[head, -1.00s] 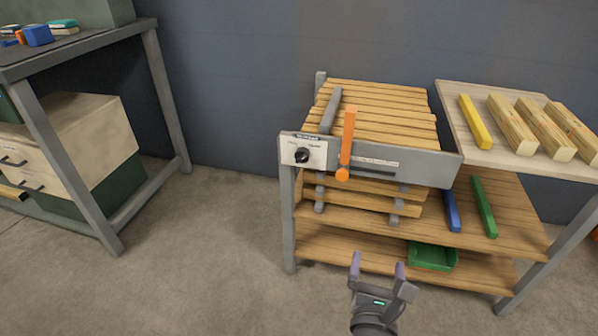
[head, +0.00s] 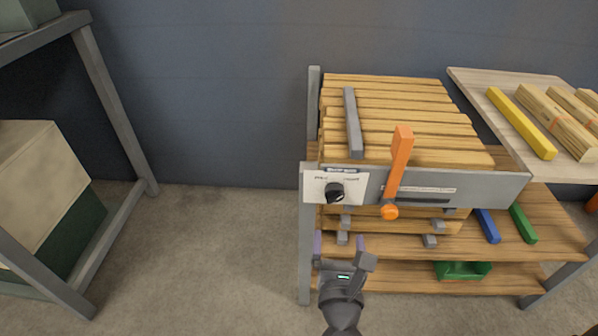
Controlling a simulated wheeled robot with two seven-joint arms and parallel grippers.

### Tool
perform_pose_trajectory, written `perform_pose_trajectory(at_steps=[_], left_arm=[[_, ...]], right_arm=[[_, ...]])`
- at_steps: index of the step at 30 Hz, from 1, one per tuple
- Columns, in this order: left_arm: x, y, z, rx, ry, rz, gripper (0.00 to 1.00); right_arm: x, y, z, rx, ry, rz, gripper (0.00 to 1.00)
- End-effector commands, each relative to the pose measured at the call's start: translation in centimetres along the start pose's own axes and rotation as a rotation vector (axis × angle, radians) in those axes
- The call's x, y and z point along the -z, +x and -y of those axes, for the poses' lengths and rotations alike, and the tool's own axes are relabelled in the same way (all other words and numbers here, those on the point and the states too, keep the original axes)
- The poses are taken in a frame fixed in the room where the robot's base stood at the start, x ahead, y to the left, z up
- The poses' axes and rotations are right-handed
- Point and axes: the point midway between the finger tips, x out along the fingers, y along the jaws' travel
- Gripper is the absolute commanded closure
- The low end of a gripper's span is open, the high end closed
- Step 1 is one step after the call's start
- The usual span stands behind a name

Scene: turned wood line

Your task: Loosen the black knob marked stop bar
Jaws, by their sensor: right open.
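The black knob (head: 334,192) sits on a white label plate (head: 316,190) at the left end of the grey front panel. The print on the plate is too small to read. A grey bar (head: 353,122) lies across the wooden slats (head: 410,110) behind the panel. An orange lever (head: 401,165) stands on the panel to the right of the knob, tilted slightly. My right gripper (head: 339,245) is open and empty, below the knob and apart from it, with its fingers pointing up. My left gripper is not in view.
The grey panel (head: 490,188) fronts a rack with wooden shelves. Below lie a blue bar (head: 487,226), a green bar (head: 523,223) and a green tray (head: 463,271). A side table (head: 480,90) holds a yellow bar (head: 522,123) and wood bundles.

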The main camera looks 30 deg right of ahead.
Motion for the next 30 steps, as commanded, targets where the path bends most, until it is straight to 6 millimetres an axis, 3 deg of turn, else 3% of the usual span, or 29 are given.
perform_pose_trajectory(at_steps=[5, 12, 15, 19, 27, 30], left_arm=[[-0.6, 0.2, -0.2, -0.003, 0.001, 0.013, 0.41], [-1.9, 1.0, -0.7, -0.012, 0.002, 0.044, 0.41], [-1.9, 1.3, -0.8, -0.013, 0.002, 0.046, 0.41], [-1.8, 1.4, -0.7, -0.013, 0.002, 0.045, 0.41], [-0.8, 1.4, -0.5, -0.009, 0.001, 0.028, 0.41], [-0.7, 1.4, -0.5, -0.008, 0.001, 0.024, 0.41]], right_arm=[[0.1, 1.3, 0.0, 0.001, -0.001, 0.002, 0.04], [0.2, 7.1, 0.0, 0.000, -0.001, 0.002, 0.04], [0.2, 8.7, 0.0, 0.000, -0.002, 0.001, 0.04], [0.1, 9.7, 0.0, 0.001, -0.001, 0.000, 0.04], [0.0, 9.9, 0.1, 0.001, -0.001, 0.000, 0.04], [0.0, 9.9, 0.1, 0.001, -0.001, 0.000, 0.26]])
